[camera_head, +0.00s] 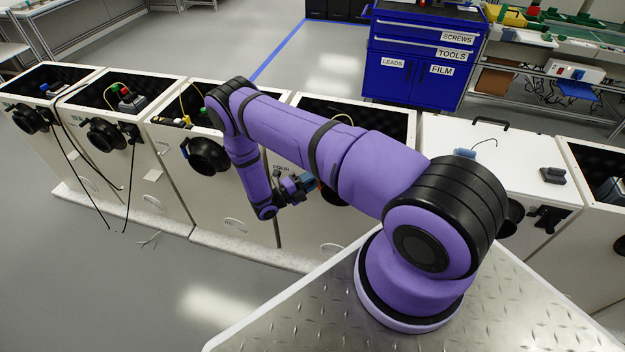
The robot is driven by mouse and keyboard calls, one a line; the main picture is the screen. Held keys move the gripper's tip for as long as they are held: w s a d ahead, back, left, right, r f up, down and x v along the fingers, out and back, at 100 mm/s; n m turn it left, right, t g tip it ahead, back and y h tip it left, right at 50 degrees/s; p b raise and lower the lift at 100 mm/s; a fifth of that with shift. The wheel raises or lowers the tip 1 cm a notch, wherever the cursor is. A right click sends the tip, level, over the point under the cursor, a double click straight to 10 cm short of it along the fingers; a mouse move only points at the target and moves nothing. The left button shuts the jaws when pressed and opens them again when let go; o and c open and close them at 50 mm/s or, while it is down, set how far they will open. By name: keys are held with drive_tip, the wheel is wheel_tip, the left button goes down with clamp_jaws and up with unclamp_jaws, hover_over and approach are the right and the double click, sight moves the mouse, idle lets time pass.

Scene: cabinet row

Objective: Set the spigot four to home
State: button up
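The word FOUR (281,168) is partly visible on the front of a white cabinet (308,232) behind my arm. Beside it, a dark round port (331,195) with a bit of red at its edge is mostly hidden by my arm. My gripper (303,184) is at this cabinet front, just left of the port. A small blue part shows at the gripper's tip; I cannot tell whether it is a finger or the spigot's handle. Whether the fingers are open, shut or touching the spigot is too small to tell.
More white cabinets stand in a row to the left, with black ports (206,153) and hanging black cables (88,180). A closed cabinet top (500,155) is at right. A blue tool cabinet (415,60) stands behind.

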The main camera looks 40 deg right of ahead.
drive_tip(key=shift+d, duration=0.45)
drive_tip(key=shift+s, duration=0.1)
clamp_jaws()
drive_tip(key=shift+r, duration=0.2)
drive_tip(key=shift+s+d+r+m+y, duration=0.25)
drive_tip(key=shift+s+r+m+y, duration=0.1)
drive_tip(key=shift+r+m+y, duration=0.25)
drive_tip(key=shift+s+d+r+m+y, duration=0.35)
drive_tip(key=shift+r+m+y, duration=0.15)
drive_tip(key=shift+r, duration=0.25)
drive_tip(key=shift+s+d+r+m+y, duration=0.2)
drive_tip(key=shift+s+r+m+y, duration=0.15)
drive_tip(key=shift+r+m+y, duration=0.25)
drive_tip(key=shift+r, duration=0.1)
